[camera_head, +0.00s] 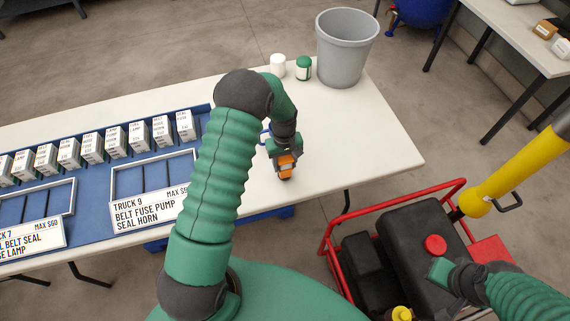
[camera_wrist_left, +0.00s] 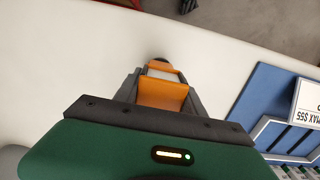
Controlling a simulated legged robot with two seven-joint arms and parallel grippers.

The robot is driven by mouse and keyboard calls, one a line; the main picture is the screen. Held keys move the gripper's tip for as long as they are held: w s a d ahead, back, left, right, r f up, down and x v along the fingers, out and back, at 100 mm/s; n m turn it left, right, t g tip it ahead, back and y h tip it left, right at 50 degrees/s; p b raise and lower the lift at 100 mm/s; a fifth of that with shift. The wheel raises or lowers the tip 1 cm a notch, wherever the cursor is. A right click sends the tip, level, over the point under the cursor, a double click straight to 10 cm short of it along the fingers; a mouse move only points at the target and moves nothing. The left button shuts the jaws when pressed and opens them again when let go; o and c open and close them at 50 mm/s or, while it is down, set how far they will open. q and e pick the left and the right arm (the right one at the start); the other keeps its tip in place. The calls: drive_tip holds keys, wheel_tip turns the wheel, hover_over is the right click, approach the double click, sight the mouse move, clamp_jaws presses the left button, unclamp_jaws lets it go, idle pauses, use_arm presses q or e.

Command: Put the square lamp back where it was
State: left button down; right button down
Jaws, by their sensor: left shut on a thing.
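My left gripper (camera_head: 286,168) is over the white table, right of the blue tray area, with its orange fingers pointing down. In the left wrist view its orange fingers (camera_wrist_left: 162,88) are closed about a small pale thing (camera_wrist_left: 160,74), mostly hidden between them. I cannot tell from its visible part whether it is the square lamp. A row of white labelled cartons (camera_head: 90,148) stands along the back of the blue tray (camera_head: 100,190); most of their print is too small to read. My right gripper (camera_head: 450,274) is at the lower right, over the red-framed machine, and its fingers are unclear.
A framed bin (camera_head: 152,175) is marked Truck 9, belt, fuse, pump, seal, horn; another frame (camera_head: 35,203) is left of it. A grey bucket (camera_head: 346,50), a white jar (camera_head: 278,66) and a green jar (camera_head: 303,68) stand at the back. The table's right end (camera_head: 370,150) is clear.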

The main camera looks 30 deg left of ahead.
use_arm(q)
drive_tip(key=shift+f, duration=0.8)
drive_tip(key=c, duration=0.7)
unclamp_jaws()
drive_tip(key=r, duration=0.8)
drive_tip(key=r+b, duration=0.1)
drive_tip(key=r, duration=0.3)
drive_tip(key=shift+d+r, duration=0.35)
drive_tip(key=s+d+r+m+t, duration=0.1)
drive_tip(key=s+d+m, duration=0.2)
drive_tip(key=s, duration=0.2)
drive_tip(key=s+d+r+m+t, duration=0.1)
drive_tip(key=s+d+r+m, duration=0.1)
drive_tip(key=s+d+m, duration=0.1)
drive_tip(key=s+d+r+m, duration=0.2)
drive_tip(key=s+d+m, duration=0.1)
drive_tip(key=s, duration=0.4)
drive_tip(key=shift+s+d+m+t, duration=0.2)
drive_tip(key=shift+d, duration=0.25)
drive_tip(key=shift+s+d+m+t, duration=0.2)
drive_tip(key=shift+d, duration=0.25)
